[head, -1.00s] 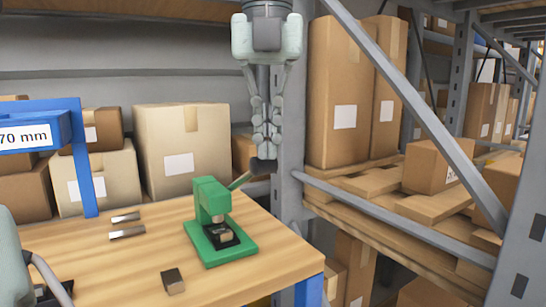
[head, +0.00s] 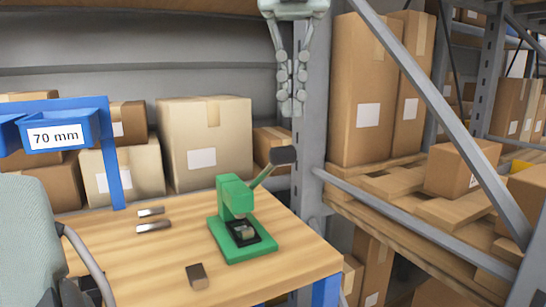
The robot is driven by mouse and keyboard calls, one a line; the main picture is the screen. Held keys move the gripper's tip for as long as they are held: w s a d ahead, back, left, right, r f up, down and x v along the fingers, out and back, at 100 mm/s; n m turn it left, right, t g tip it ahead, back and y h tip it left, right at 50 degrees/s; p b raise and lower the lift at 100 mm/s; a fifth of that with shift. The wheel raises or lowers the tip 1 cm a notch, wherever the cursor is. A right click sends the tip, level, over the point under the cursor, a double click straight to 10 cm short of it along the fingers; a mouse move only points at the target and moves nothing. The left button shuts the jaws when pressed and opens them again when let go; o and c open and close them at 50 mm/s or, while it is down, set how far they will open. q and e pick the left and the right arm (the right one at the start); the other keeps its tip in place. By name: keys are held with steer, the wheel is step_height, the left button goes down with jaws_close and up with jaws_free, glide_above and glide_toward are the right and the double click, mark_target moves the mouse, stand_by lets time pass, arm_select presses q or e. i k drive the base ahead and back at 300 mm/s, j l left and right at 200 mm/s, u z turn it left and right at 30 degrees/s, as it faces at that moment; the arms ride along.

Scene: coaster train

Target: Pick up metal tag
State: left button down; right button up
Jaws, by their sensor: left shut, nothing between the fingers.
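Two flat, shiny metal strips lie on the wooden table, an upper one (head: 151,211) and a lower one (head: 153,226), left of the green press. A small light piece (head: 244,232) sits on the black bed of the green press (head: 236,205); I cannot tell whether it is the metal tag. The press lever, with its dark knob (head: 283,155), points up to the right. My left gripper (head: 291,112) hangs fingers down above the knob, apart from it, shut and empty. My right gripper is not in view.
A small brown and dark block (head: 197,276) lies near the front of the table (head: 130,265). A blue frame with a bin marked 70 mm (head: 60,135) stands at the left. Cardboard boxes (head: 205,150) line the back; a metal rack (head: 420,220) stands at the right.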

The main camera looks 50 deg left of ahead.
mark_target(245, 232)
steer(key=k+l, duration=1.15)
steer(key=l, duration=0.25)
